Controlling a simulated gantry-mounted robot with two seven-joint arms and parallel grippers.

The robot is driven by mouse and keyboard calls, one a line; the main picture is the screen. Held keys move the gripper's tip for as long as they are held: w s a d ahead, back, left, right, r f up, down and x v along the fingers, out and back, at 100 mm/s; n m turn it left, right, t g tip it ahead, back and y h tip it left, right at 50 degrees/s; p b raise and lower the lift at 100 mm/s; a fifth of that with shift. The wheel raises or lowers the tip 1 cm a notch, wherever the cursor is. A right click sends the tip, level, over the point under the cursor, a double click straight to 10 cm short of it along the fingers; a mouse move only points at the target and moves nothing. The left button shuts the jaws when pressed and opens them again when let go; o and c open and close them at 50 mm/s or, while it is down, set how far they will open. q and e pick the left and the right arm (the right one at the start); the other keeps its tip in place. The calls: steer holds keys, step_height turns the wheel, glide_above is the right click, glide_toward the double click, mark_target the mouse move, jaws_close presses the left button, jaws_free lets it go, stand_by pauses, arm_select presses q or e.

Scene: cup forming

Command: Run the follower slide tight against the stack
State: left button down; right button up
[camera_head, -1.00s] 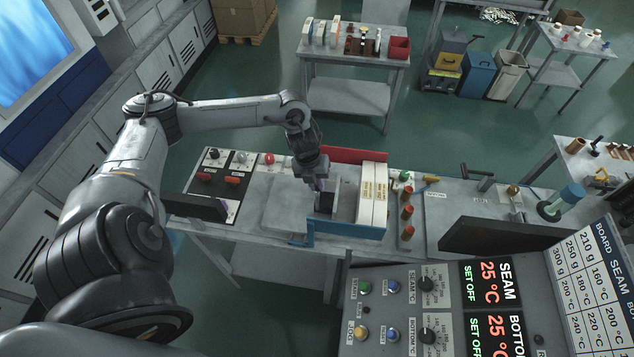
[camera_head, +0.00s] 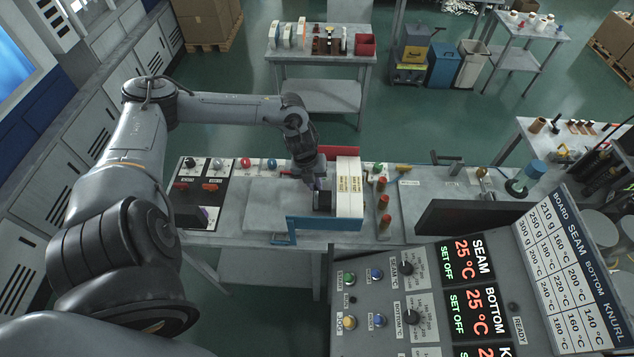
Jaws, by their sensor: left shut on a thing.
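The stack (camera_head: 349,186) is a pair of pale cream blocks with printed labels, standing upright in a feed channel between a blue side wall (camera_head: 318,224) and a red side wall (camera_head: 335,152). The follower slide (camera_head: 322,203) shows as a small black block on the stack's left side. It looks close against the stack; whether it touches cannot be told at this size. My left gripper (camera_head: 315,182) points down from above and is shut on the follower slide; its fingertips are partly hidden. My right gripper is not in view.
Several red-and-brown cylinders (camera_head: 384,203) stand right of the stack. A switch panel (camera_head: 207,185) is at the bench's left end. A control box (camera_head: 420,290) with SEAM and BOTTOM displays fills the lower right. A side table (camera_head: 320,60) stands behind.

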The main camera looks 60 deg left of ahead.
arm_select(q)
steer(key=shift+w, duration=0.1)
steer(key=c, duration=1.1)
jaws_free()
steer(key=shift+r, duration=0.1)
steer(key=shift+s+a+r+b, duration=0.15)
steer(key=shift+s+r+b, duration=0.2)
steer(key=shift+r, duration=1.4)
steer(key=shift+s+a+r+b, duration=0.2)
steer(key=shift+s+r, duration=0.1)
steer(key=shift+r, duration=1.45)
steer(key=shift+s+a+r+b, duration=0.1)
steer(key=shift+s+r+b, duration=0.25)
steer(key=shift+r, duration=1.4)
